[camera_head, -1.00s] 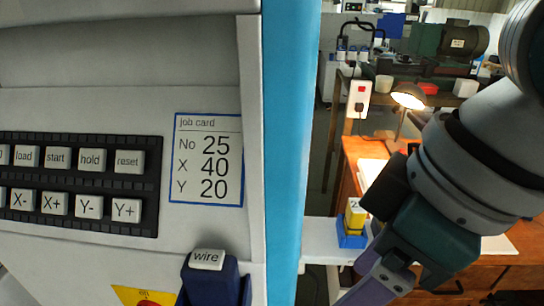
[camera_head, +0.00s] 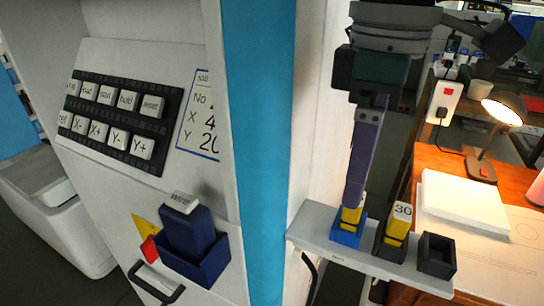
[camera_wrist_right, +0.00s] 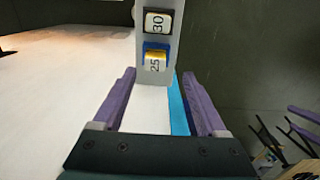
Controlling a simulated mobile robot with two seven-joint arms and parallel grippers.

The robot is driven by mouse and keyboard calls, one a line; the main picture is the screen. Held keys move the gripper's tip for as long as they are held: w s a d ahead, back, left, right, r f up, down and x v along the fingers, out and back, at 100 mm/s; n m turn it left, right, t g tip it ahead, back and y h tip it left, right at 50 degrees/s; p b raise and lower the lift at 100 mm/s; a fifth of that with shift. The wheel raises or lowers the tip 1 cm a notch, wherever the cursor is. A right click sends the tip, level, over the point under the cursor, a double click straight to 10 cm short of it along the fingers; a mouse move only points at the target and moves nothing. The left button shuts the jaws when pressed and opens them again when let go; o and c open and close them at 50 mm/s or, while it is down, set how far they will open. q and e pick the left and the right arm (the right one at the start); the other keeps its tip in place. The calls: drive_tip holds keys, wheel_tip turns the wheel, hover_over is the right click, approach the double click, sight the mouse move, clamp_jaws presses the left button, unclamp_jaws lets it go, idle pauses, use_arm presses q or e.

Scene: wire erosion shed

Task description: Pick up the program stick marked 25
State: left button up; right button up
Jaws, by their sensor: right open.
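The program stick marked 25 (camera_wrist_right: 155,62) is yellow with a pale label and stands in a blue holder (camera_wrist_right: 145,49). In the head view the stick (camera_head: 350,216) and its blue holder (camera_head: 345,238) are on a small white shelf, with the stick's top hidden behind my finger. My right gripper (camera_head: 353,203) reaches down from above to this stick. In the right wrist view my right gripper (camera_wrist_right: 158,73) is open, its purple fingers wide apart, with the stick marked 25 between and beyond the tips. I cannot tell whether they touch. My left gripper is not in view.
A stick marked 30 (camera_head: 401,214) stands in a black holder (camera_head: 390,245) close beside it. An empty black holder (camera_head: 437,257) is at the right of the shelf (camera_head: 322,236). A blue post (camera_head: 262,150) and machine panel are left; a lamp (camera_head: 503,109) stands on a desk.

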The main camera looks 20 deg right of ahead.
sight(351, 215)
drive_tip(key=f, duration=0.5)
drive_tip(key=shift+w+d+f, duration=0.2)
drive_tip(key=shift+w+f, duration=0.1)
clamp_jaws()
idle(0.3)
